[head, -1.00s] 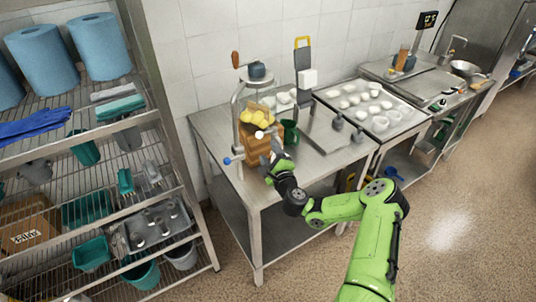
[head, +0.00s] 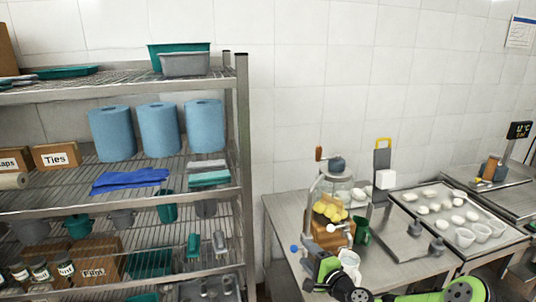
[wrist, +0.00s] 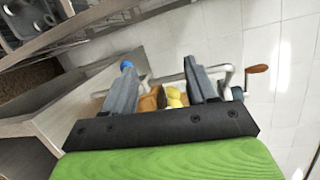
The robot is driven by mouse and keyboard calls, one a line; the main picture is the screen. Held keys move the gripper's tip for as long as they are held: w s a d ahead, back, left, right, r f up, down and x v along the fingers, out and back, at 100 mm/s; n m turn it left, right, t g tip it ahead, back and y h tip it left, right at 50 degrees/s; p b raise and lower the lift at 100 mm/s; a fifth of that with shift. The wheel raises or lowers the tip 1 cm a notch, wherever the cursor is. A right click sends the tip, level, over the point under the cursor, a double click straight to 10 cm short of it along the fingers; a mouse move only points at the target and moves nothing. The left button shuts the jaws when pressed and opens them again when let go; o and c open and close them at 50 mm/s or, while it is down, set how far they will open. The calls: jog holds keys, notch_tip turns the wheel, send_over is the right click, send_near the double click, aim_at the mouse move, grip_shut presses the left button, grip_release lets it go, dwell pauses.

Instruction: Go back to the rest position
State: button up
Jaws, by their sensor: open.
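My gripper (wrist: 158,66) is open in the wrist view, its two grey fingers apart with nothing held between them. Beyond the fingers are the brown wooden box (wrist: 150,100) and yellow pieces (wrist: 173,97). In the head view my green arm (head: 420,297) enters at the bottom right, and the gripper end is in front of the wooden box (head: 328,238), low over the steel table. The yellow pieces (head: 330,211) sit on top of the box. I cannot tell how far the fingers are from the box.
A tray of white pieces (head: 440,215) is to the right. A wire shelf (head: 242,150) with blue rolls (head: 158,130) stands left.

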jog(key=s+a+r+n+g+b, duration=0.1)
jog(key=s+a+r+n+g, duration=0.3)
jog(key=s+a+n+g, duration=0.65)
jog(key=s+d+r+n+h, duration=0.1)
jog(key=s+d+r+h, duration=0.1)
jog(key=s, duration=0.7)
jog(key=s+d+r+n+h+b, duration=0.1)
jog(key=s+d+r+n+h, duration=0.1)
jog(key=s, duration=0.8)
jog(key=s+d+r+n+h, duration=0.1)
jog(key=s+d+r+h, duration=0.1)
jog(key=s+d, duration=0.4)
jog(key=s+r, duration=0.1)
jog(key=s, duration=0.3)
jog(key=shift+r+t+h, duration=0.35)
jog(key=shift+h, duration=0.05)
jog(key=shift+s+d, duration=0.1)
jog(key=shift+d, duration=0.05)
